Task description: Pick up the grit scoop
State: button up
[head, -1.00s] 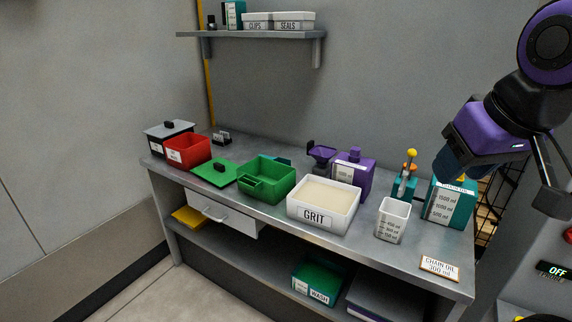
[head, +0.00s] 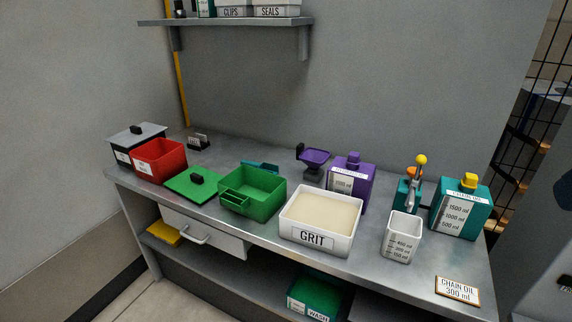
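A white bin labelled GRIT (head: 308,247), filled with pale grit, stands at the front middle of the bench. No scoop shows in the grit. A teal object (head: 262,167) lies behind the green box, mostly hidden by it; I cannot tell whether it is the grit scoop. A purple funnel-shaped piece (head: 314,158) stands behind the grit bin, and its kind is unclear. My gripper is not in view.
The bench (head: 370,276) also bears a red bin (head: 148,164), a green lid (head: 185,184), a green box (head: 240,203), a purple bottle (head: 366,190), a white measuring cup (head: 401,243) and a teal chain oil can (head: 455,225). A drawer (head: 232,247) is partly out below.

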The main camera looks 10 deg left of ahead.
aim_at(269, 167)
jog(key=i+j+z, duration=0.2)
jog(key=j, duration=0.45)
jog(key=i+j+z, duration=0.2)
jog(key=j, duration=0.5)
jog(key=j+z, duration=0.2)
jog(key=j, duration=1.15)
jog(key=i+j, duration=0.15)
jog(key=j, duration=1.2)
jog(key=i+z, duration=0.05)
